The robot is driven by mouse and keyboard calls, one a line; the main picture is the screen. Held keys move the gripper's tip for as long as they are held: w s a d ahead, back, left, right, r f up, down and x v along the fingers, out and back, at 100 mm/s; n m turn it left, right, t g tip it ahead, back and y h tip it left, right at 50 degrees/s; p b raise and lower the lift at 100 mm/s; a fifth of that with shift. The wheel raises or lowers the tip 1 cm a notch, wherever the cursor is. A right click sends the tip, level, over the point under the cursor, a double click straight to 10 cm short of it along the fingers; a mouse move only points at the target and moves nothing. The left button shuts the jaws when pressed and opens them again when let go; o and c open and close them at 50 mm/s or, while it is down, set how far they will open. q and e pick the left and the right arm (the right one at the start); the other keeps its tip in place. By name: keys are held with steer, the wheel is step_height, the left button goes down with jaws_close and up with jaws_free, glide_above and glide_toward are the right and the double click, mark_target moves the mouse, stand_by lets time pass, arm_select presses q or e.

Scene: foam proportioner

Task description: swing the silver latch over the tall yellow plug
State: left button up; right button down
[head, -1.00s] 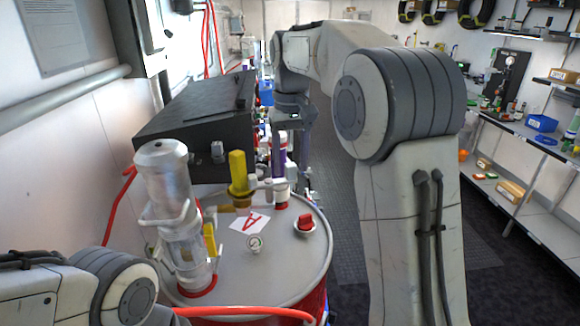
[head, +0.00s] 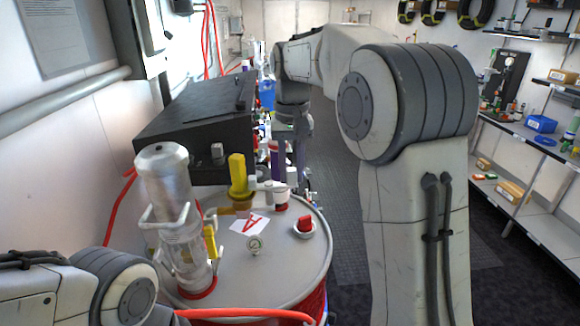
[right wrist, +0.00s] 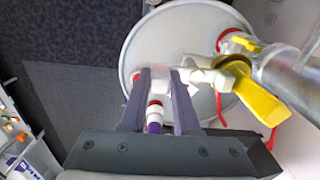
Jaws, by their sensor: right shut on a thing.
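The tall yellow plug (head: 238,175) stands upright near the back of the round grey drum lid. In the right wrist view it is the yellow piece (right wrist: 258,95) to the right of my gripper. The pale silver latch (head: 266,186) reaches out to the right of the plug's base; it also shows in the right wrist view (right wrist: 197,76). It lies beside the plug, not across its top. My right gripper (right wrist: 163,78) has its fingertips closed on the latch's outer end, which they partly hide. My left arm enters at lower left, its gripper out of frame.
A clear cylinder with a silver cap (head: 162,165) stands left on the drum lid (head: 285,265). A black box (head: 195,115) stands behind. A red hose crosses in front.

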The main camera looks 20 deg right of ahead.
steer(key=shift+m, duration=0.3)
steer(key=c, duration=0.6)
jaws_free()
steer(key=shift+c, duration=0.2)
step_height(320, 180, up, 10)
steer(key=shift+r, duration=0.25)
steer(key=s+a+f+n+b, duration=0.3)
steer(key=s+a+f+n, duration=0.5)
steer(key=s+a+f, duration=0.95)
steer(key=s+d+f+n+y+b, duration=0.1)
steer(key=s+f+n, duration=0.1)
steer(key=s+f, duration=0.7)
steer(key=shift+s+d+f+n, duration=0.2)
steer(key=shift+s+n, duration=0.2)
steer(key=shift+s, duration=0.45)
